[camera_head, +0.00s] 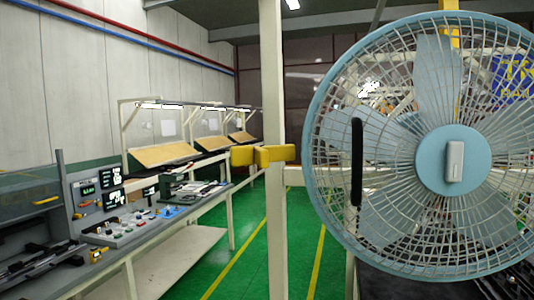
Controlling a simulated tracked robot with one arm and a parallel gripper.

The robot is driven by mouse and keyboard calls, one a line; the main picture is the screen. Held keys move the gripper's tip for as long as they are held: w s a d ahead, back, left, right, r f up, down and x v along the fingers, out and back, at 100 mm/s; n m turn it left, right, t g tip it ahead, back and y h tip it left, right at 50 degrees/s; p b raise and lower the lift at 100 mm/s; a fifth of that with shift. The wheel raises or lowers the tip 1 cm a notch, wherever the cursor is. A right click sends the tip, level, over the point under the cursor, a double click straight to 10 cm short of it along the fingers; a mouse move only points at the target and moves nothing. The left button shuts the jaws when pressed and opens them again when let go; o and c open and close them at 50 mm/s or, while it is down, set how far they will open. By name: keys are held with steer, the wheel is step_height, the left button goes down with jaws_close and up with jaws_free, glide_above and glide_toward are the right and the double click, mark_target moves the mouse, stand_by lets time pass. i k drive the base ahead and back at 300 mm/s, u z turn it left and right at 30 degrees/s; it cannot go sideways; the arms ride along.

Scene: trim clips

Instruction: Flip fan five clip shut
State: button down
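A large light-blue fan (405,242) with a round wire cage fills the right side of the view, partly cut off at the right. A small white upright piece (455,162), perhaps the clip, sits on its blue hub. It looks flat against the hub; I cannot tell whether it is open or shut. A black vertical bar (357,160) shows in front of the cage's left part. Two yellow blocks (256,155) at the middle of the view may be my gripper's fingers. They are left of the fan, apart from the white piece, and appear close together.
A pale post (276,225) stands behind the yellow blocks. A long workbench (160,228) with panels and tools runs along the left. The green floor (243,262) with yellow lines is clear between bench and post. Dark surfaces lie below the fan.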

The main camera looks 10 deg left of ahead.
mark_target(240, 156)
steer(key=z, duration=1.7)
steer(key=k, duration=1.15)
steer(key=u, duration=1.45)
steer(key=i, duration=1.25)
